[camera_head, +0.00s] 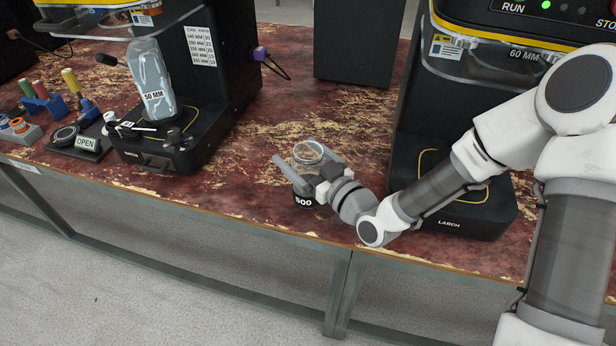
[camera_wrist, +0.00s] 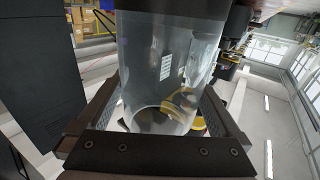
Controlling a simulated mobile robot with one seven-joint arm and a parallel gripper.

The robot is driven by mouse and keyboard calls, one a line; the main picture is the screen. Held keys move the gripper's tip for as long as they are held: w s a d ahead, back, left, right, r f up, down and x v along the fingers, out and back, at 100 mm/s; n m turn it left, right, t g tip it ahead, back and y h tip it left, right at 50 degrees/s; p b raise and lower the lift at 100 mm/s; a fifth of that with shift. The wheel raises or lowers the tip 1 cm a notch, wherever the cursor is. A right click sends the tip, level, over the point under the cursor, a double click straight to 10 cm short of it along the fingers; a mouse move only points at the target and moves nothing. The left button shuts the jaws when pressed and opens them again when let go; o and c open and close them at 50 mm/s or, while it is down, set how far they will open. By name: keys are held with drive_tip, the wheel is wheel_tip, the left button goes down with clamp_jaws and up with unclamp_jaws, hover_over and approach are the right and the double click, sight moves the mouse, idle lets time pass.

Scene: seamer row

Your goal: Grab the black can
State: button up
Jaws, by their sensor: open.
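A clear cylindrical container (camera_head: 307,153) with a black band marked 500 (camera_head: 304,201) at its bottom stands near the bench's front edge; no wholly black can shows beside it. My gripper (camera_head: 309,172) is open around this container, one finger on each side. In the wrist view the clear container (camera_wrist: 160,65) fills the space between the fingers of my gripper (camera_wrist: 160,95). Part of the container is hidden behind the fingers in the head view. I cannot tell whether either finger touches it.
The worn red bench (camera_head: 250,190) is clear around the container. A black machine with a 50 MM bag (camera_head: 150,80) stands to the left, and one marked LARCH (camera_head: 450,224) to the right. A tag reading OPEN (camera_head: 87,143) and small tools lie at far left.

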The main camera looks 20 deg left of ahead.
drive_tip(key=shift+w+a, duration=0.1)
drive_tip(key=shift+a, duration=0.1)
drive_tip(key=c, duration=1.1)
